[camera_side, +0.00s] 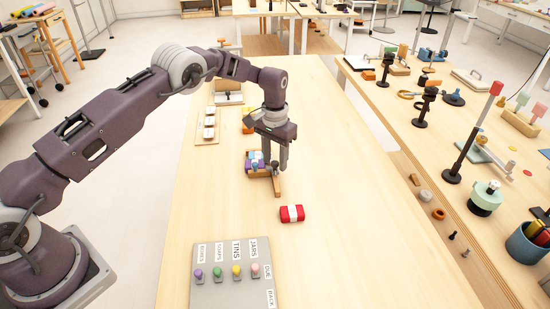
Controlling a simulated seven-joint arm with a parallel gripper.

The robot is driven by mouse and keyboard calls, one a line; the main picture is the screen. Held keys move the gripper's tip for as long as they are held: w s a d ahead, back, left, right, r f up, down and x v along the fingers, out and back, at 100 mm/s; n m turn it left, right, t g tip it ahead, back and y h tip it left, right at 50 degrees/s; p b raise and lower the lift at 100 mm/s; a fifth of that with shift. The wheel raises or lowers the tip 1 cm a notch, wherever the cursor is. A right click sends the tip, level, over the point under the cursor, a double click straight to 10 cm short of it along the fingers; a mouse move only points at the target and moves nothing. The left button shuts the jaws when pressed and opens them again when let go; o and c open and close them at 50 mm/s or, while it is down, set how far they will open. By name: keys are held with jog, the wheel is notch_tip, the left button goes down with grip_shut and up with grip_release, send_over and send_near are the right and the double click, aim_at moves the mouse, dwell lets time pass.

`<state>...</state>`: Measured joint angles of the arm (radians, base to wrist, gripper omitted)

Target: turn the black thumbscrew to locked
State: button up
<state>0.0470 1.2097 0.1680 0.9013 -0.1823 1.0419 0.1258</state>
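My gripper (276,168) points down over the middle of the near table, with its fingertips low beside a small wooden fixture (278,187). The gap between the fingers is too small to read, so I cannot tell whether they are open or shut. A block with purple and blue parts (254,160) sits just left of the fingers. I cannot make out a black thumbscrew at the gripper; the fingers may hide it. Small black screw-like pieces (466,252) lie on the right-hand table, well away from my gripper.
A red and white packet (292,213) lies in front of the gripper. A grey panel with coloured knobs (232,284) is at the near edge. A wooden tray with white pieces (204,139) stands to the left. The right-hand table (440,165) is crowded; the near table's right side is clear.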

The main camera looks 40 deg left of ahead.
notch_tip(320, 180, up, 8)
jog(key=shift+f, duration=0.25)
notch_tip(320, 180, up, 9)
jog(key=t, duration=0.1)
send_over(275, 162)
jog(key=s, duration=0.3)
jog(key=s+r, duration=0.4)
jog(key=r, duration=0.2)
jog(key=s+r+t, duration=0.2)
jog(key=s+r, duration=0.7)
jog(key=s, duration=0.2)
jog(key=s+f+t, duration=0.2)
jog(key=s+f, duration=0.1)
jog(key=s, duration=1.9)
jog(key=shift+s+d+f+t, duration=0.2)
jog(key=shift+s+d+t, duration=0.15)
jog(key=shift+d, duration=0.1)
